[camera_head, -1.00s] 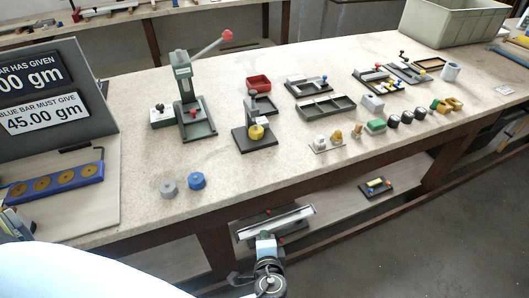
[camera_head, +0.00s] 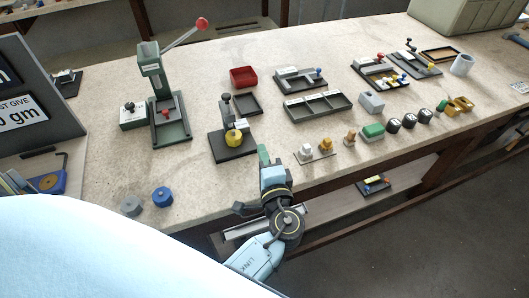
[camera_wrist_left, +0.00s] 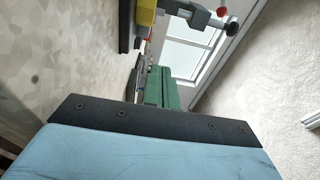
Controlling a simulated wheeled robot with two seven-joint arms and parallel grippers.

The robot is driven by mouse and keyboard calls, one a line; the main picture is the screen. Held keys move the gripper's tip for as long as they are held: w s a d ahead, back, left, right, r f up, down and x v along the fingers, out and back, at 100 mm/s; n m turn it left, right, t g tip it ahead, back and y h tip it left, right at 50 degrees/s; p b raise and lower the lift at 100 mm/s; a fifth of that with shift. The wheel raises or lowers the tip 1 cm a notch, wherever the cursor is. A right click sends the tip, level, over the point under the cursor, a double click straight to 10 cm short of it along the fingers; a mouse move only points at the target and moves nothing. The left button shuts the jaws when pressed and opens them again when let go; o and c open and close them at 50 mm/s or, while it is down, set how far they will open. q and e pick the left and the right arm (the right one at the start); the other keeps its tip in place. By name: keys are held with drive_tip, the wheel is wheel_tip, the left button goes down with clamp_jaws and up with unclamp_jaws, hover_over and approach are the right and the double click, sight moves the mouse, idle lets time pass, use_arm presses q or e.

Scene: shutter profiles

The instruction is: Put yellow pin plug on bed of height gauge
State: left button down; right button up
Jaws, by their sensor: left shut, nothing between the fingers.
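The height gauge (camera_head: 226,112), as I take it, is a dark upright post with a black knob on a dark base plate (camera_head: 228,154). A round yellow piece (camera_head: 233,138) sits on or just above that plate; I cannot tell whether it is the pin plug, nor whether it touches. My left gripper (camera_head: 263,153) is shut and empty, just right of the gauge near the bench's front edge. Its green fingers show in the left wrist view (camera_wrist_left: 162,90), with a partly cut-off yellow part (camera_wrist_left: 146,12) beyond them. My right gripper is not in view.
A green press (camera_head: 166,105) with a raised red-tipped lever stands left of the gauge. Small white, yellow and tan pieces (camera_head: 327,147) stand to the right of my gripper. Grey and blue discs (camera_head: 162,197) lie front left. A sectioned tray (camera_head: 318,106) lies behind.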

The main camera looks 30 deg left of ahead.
sight(235, 141)
use_arm(q)
drive_tip(key=x, duration=0.6)
drive_tip(key=shift+p, duration=0.3)
drive_tip(key=a, duration=0.1)
drive_tip(key=s+a+p, duration=0.1)
drive_tip(key=a, duration=0.1)
drive_tip(key=shift+s, duration=0.1)
drive_tip(key=shift+s+a, duration=0.15)
drive_tip(key=shift+a, duration=0.15)
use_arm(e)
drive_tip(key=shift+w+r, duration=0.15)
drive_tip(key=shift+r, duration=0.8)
